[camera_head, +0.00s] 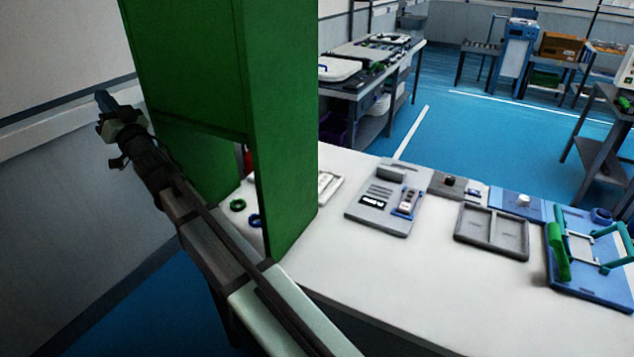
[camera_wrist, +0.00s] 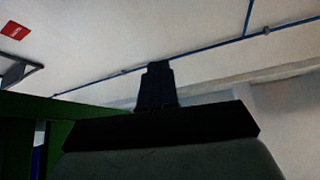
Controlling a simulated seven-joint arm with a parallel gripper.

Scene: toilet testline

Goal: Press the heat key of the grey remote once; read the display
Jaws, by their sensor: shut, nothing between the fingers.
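My gripper (camera_head: 103,97) is at the far left in the head view, beside the green panel and well away from the worktop devices. It is shut and empty. In the wrist view its dark fingers (camera_wrist: 157,85) are together against a pale wall or ceiling. A grey board (camera_head: 376,221) lies on the white worktop in the head view. It carries a dark label or display, slots, a raised grey block and a small grey handset (camera_head: 407,202) in a blue frame. The handset may be the grey remote. Its keys and any reading are too small to make out.
A tall green panel (camera_head: 285,120) stands on the worktop (camera_head: 340,260) between my gripper and the grey board. A grey two-compartment tray (camera_head: 491,232) and a blue fixture with green handles (camera_head: 590,282) are to the right. The worktop's front strip is clear.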

